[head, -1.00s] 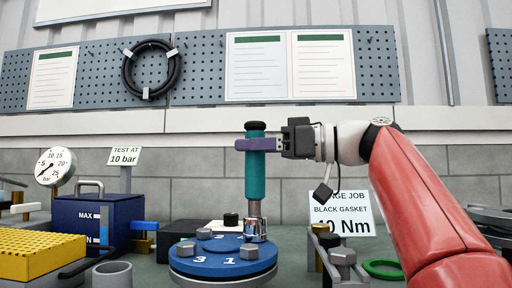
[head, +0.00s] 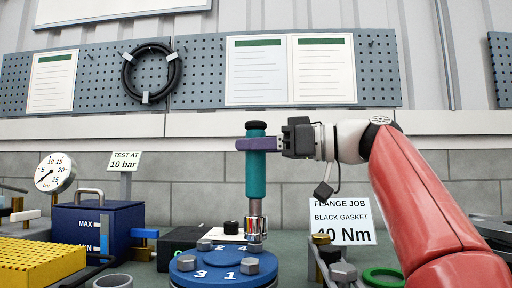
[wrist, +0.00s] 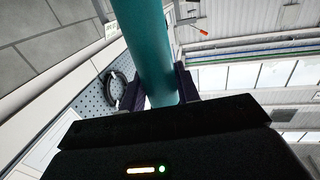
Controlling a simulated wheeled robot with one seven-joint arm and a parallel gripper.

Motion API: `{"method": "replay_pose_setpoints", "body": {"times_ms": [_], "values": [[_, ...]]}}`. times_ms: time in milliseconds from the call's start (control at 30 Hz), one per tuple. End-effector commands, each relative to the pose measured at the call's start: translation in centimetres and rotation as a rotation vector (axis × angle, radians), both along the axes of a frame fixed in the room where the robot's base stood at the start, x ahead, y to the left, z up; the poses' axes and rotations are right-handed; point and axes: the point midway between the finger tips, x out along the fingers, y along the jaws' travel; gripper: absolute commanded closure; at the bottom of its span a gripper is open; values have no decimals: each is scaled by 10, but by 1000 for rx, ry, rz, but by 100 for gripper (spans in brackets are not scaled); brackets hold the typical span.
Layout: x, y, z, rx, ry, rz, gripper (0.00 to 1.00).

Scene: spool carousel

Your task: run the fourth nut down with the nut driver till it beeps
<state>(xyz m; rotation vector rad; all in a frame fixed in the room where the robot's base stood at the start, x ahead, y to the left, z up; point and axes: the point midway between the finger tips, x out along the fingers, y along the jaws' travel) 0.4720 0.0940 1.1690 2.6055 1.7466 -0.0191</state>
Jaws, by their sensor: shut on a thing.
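The nut driver (head: 256,180) is a teal cylinder with a black cap and a chrome socket at its lower end. My gripper (head: 258,144) is shut around its upper body and holds it upright; the wrist view also shows the teal body (wrist: 146,50) between the dark fingers. Other hex heads show at the front right (head: 251,266), left (head: 186,263) and back (head: 205,244).
A blue tank (head: 100,225) and a pressure gauge (head: 55,172) stand at left, behind a yellow block (head: 40,262). A grey cup (head: 113,281) is in front. A rack with bolts (head: 325,255), a green ring (head: 383,277) and a 40 Nm sign (head: 342,222) are at right.

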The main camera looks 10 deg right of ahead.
Motion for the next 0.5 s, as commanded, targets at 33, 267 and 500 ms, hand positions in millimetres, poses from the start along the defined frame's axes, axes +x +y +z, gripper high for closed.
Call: {"method": "replay_pose_setpoints", "body": {"times_ms": [33,267,500], "values": [[-1,0,10,2,-3,0,100],[-1,0,28,3,-4,0,100],[-1,0,46,3,-5,0,100]]}}
